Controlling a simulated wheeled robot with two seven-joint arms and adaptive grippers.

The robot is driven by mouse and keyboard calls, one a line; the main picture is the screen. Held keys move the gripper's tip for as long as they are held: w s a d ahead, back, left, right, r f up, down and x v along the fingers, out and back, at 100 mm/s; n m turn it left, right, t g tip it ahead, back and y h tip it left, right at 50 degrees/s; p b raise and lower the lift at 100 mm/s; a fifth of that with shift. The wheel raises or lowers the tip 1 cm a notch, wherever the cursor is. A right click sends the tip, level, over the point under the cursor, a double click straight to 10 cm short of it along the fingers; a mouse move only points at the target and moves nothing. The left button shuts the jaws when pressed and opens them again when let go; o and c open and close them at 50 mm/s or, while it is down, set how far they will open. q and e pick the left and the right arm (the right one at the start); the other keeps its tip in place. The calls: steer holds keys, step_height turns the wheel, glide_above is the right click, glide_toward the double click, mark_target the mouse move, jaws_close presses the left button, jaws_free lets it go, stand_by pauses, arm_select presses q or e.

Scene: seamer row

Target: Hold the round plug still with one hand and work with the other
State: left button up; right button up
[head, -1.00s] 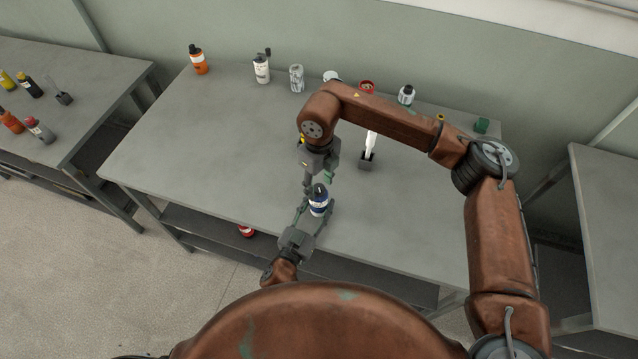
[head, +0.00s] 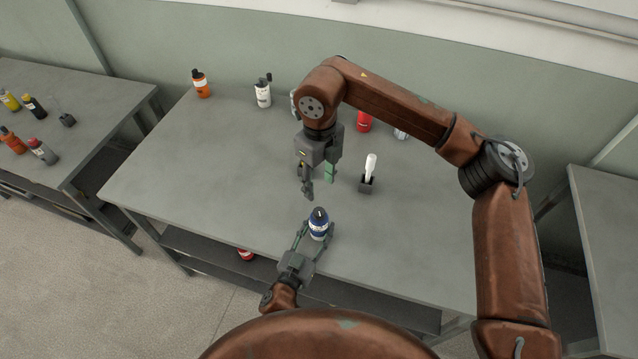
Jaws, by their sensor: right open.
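A blue bottle (head: 319,225) with a white label band and a dark tapered top stands near the front edge of the table. My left gripper (head: 317,231) comes from the front edge with one finger on each side of the bottle and appears shut on it. My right gripper (head: 318,184) points down, open and empty, above and behind the bottle, with a clear gap between its fingers and the dark top. No separate round plug can be made out; I cannot tell whether the dark top is it.
A white stick stands in a small dark holder (head: 367,186) right of my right gripper. An orange bottle (head: 201,84), a white bottle (head: 263,92) and a red can (head: 364,122) stand toward the back. The table's left part is clear. My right arm hides some back items.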

arm_select(q)
steer(key=o, duration=1.3)
steer(key=shift+s, duration=0.1)
